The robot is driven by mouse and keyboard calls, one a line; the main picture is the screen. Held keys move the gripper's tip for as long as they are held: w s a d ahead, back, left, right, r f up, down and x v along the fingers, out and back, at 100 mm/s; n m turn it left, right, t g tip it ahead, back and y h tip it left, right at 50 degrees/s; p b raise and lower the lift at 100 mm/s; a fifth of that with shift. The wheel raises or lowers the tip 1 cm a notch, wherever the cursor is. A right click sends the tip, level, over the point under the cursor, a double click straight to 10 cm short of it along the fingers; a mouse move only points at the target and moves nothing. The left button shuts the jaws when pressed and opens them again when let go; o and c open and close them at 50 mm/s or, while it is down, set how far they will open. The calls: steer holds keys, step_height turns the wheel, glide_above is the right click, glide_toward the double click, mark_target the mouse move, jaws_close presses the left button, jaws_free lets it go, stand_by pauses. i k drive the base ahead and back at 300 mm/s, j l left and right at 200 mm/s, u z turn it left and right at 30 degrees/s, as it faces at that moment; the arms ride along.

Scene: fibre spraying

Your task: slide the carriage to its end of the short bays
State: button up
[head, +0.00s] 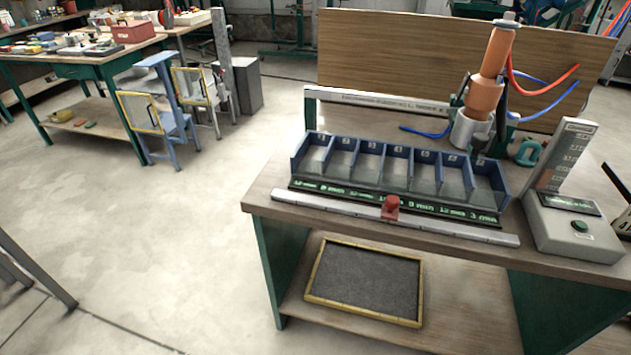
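A row of several blue open bays (324,137) stands on the workbench, with a dark label strip (400,201) of green minute marks along its front. Most marks are too small to read surely; the rightmost seems to read 3 min. A pale rail (450,224) runs along the bench's front edge. A small red carriage-like block (390,207) sits on it, near the middle. A raised pale rail (370,98) runs behind the bays. An orange cylindrical device (488,85) stands upright by its right end; whether it rides on that rail is unclear. My gripper is not in view.
A wooden board (400,50) rises behind the bench. A yellow-framed tray (365,280) lies on the lower shelf.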

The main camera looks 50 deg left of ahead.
mark_target(471, 135)
steer(key=i+j+u, duration=0.25)
steer(key=i+j, duration=0.15)
steer(key=j, duration=0.3)
steer(key=i+j+u, duration=0.25)
steer(key=i+j, duration=0.2)
steer(key=j, duration=0.15)
